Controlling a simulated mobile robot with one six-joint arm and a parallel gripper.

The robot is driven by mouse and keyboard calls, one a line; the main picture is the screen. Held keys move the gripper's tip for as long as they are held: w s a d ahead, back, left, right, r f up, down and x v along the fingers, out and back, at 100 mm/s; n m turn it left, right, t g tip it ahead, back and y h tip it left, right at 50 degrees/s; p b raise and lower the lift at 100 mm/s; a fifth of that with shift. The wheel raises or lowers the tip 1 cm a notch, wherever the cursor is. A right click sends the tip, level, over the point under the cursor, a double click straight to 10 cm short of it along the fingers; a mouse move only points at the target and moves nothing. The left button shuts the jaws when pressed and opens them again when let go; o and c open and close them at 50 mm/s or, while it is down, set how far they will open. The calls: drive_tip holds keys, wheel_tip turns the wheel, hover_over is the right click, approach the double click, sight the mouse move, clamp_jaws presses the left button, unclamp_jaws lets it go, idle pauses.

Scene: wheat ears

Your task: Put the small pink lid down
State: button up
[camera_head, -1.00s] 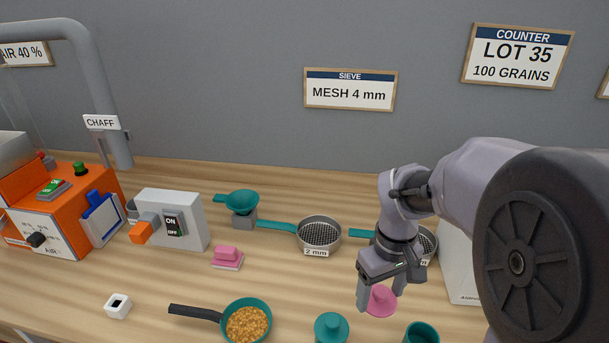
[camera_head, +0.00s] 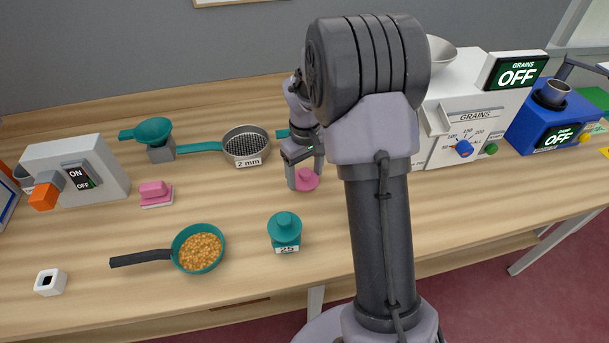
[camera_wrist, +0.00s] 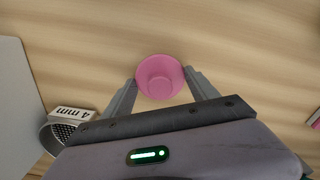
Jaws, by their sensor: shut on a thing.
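The small pink lid (camera_head: 307,180) is a round disc with a raised knob, seen just at my gripper's fingertips in the head view. In the wrist view the pink lid (camera_wrist: 160,78) sits between the two fingers. My gripper (camera_head: 305,176) points down over the wooden table and is shut on the lid. In the wrist view my gripper (camera_wrist: 160,84) has a finger on each side of the lid. The lid is low over or at the table top (camera_head: 250,200); I cannot tell whether it touches the wood.
A teal lidded jar marked 25 (camera_head: 285,231) stands left of and nearer than the lid. The grain counter (camera_head: 475,115) stands right.

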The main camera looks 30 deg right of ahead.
drive_tip(key=shift+f, duration=0.1)
drive_tip(key=o, duration=1.3)
